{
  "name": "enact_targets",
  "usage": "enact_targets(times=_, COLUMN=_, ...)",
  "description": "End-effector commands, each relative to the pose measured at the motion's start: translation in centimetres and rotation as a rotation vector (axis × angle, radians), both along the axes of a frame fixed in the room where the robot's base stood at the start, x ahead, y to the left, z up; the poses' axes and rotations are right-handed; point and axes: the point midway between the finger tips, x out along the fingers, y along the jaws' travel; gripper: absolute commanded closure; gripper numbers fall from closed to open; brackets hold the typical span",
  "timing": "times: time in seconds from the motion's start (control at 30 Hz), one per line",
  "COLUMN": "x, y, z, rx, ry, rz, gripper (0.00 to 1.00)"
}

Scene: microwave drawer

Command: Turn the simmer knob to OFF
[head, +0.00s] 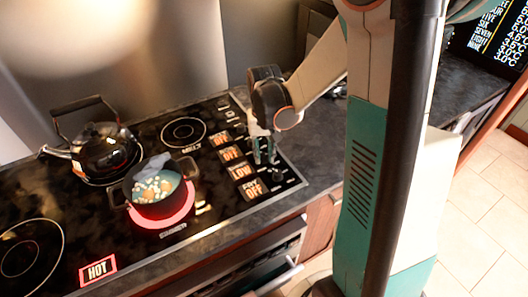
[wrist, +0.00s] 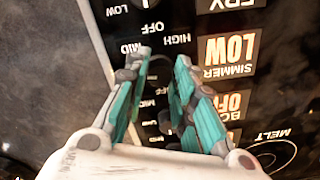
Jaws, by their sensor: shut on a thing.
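My gripper (head: 265,161) reaches down over the knob column at the right side of the black cooktop. In the wrist view my gripper (wrist: 163,57) has its teal fingers on both sides of a dark round knob (wrist: 160,72), shut on it. This knob lies level with the SIMMER display (wrist: 229,50), so it appears to be the simmer knob. The display is lit and reads LOW; it also shows in the head view (head: 241,171). The fingers mostly hide the knob, and its pointer cannot be made out.
A pot (head: 156,190) with food stands on a glowing red burner. A black kettle (head: 99,147) stands behind it at the left. The FRY display (head: 251,190) reads OFF, with its knob (head: 277,174) close to my fingers. Bare dark counter (head: 315,145) lies to the right.

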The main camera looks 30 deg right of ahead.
Motion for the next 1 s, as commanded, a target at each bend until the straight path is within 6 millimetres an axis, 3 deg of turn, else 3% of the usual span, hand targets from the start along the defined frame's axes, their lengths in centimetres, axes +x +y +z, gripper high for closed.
enact_targets(times=1.0, x=0.04, y=-0.09, z=-0.01, rx=0.000, ry=-0.001, rz=0.965, gripper=1.00)
